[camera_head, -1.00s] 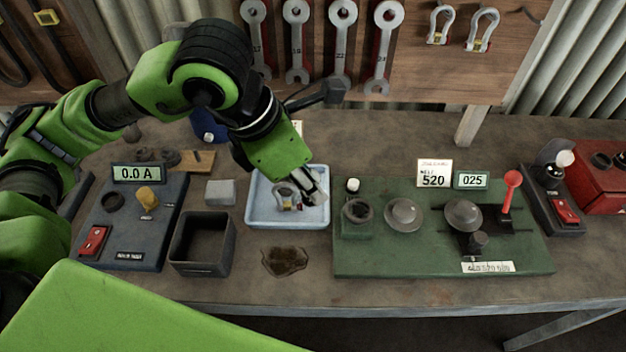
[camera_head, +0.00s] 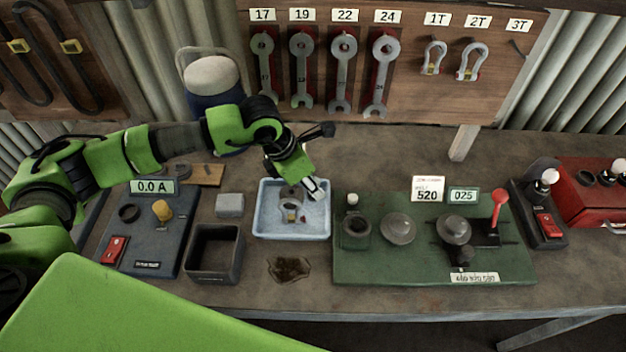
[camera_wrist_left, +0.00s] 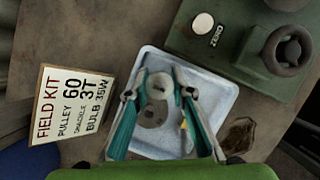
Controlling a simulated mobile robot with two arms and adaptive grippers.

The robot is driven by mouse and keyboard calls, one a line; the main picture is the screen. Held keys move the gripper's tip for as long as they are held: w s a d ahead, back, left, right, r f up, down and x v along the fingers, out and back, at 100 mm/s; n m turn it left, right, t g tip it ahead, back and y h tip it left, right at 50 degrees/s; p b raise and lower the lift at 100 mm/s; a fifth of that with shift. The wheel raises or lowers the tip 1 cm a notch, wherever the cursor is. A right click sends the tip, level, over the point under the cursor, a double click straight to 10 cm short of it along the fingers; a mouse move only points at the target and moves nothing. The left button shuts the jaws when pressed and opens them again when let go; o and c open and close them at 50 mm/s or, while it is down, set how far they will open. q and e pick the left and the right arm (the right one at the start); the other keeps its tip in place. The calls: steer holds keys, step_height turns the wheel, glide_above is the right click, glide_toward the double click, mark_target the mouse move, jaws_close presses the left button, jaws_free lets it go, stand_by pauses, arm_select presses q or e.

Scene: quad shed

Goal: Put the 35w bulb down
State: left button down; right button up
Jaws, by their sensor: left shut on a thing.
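My left gripper (camera_head: 315,190) is over the right part of a pale blue tray (camera_head: 262,232). In the left wrist view its fingers (camera_wrist_left: 168,82) are closed around a pale, rounded thing (camera_wrist_left: 160,86), which looks like the bulb; no wattage mark is readable. A grey, round pulley-like piece (camera_wrist_left: 152,115) lies in the tray beneath it, and a shackle with a yellow and red mark (camera_wrist_left: 184,128) is partly hidden by a finger. Whether the held bulb touches the tray cannot be told. My right gripper is not in view.

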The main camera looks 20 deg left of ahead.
arm_select(q)
steer(key=shift+f, duration=0.2)
steer(key=shift+f, duration=0.1)
steer(key=shift+f+b, duration=0.15)
steer(key=shift+b, duration=0.15)
steer(key=c, duration=2)
jaws_free()
steer(key=shift+c, duration=0.2)
